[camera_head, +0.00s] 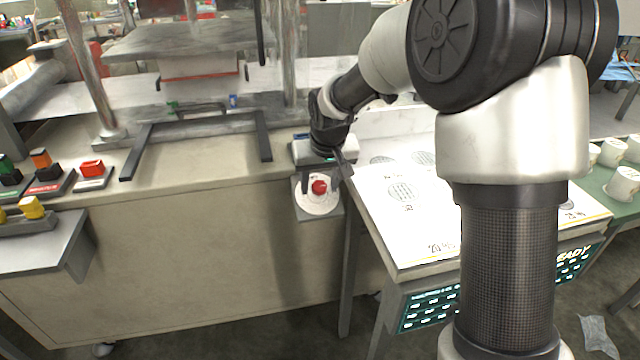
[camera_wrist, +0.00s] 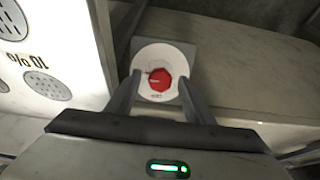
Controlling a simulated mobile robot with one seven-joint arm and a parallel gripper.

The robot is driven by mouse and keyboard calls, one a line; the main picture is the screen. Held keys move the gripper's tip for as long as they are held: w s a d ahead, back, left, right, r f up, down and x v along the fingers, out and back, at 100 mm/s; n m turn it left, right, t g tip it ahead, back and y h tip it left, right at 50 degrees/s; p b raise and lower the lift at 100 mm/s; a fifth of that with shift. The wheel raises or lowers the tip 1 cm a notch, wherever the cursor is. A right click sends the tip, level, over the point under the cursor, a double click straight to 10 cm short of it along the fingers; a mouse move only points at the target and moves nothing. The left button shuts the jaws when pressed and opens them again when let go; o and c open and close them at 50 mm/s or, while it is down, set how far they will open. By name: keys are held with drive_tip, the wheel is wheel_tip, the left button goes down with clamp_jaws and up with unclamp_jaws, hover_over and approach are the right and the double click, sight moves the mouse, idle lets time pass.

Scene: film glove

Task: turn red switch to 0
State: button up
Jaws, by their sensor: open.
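The red switch (camera_head: 319,187) is a small red knob on a round white plate (camera_head: 318,203), fixed to the front corner of the beige bench. In the wrist view the red knob (camera_wrist: 159,80) sits in the middle of the white disc (camera_wrist: 150,56) on a grey square backing. My gripper (camera_head: 325,180) is open, with its fingers reaching down around the switch. In the wrist view my gripper's fingertips (camera_wrist: 156,83) lie on the left and right of the knob, with gaps visible. Whether they touch the knob cannot be told. The plate's markings are too small to read.
A lit white table (camera_head: 430,235) with printed circles stands close to the right of the switch. A press with a black frame (camera_head: 262,135) stands on the bench (camera_head: 190,230). Coloured button boxes (camera_head: 92,170) are at the left, white cups (camera_head: 622,183) at the far right.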

drive_tip(key=shift+c, duration=0.5)
drive_tip(key=c, duration=1)
drive_tip(key=shift+o, duration=0.3)
drive_tip(key=shift+n, duration=0.4)
drive_tip(key=n+p, duration=0.1)
drive_tip(key=n, duration=0.2)
drive_tip(key=shift+a+h, duration=0.1)
drive_tip(key=shift+h, duration=0.2)
drive_tip(key=n+p, duration=0.1)
drive_tip(key=n, duration=0.4)
drive_tip(key=shift+s+t, duration=0.1)
drive_tip(key=shift+t, duration=0.2)
drive_tip(key=n+p, duration=0.1)
drive_tip(key=n, duration=0.3)
drive_tip(key=shift+t+h, duration=0.3)
drive_tip(key=shift+s+f+n+t, duration=0.1)
drive_tip(key=shift+n+t, duration=0.2)
drive_tip(key=shift+n, duration=2.1)
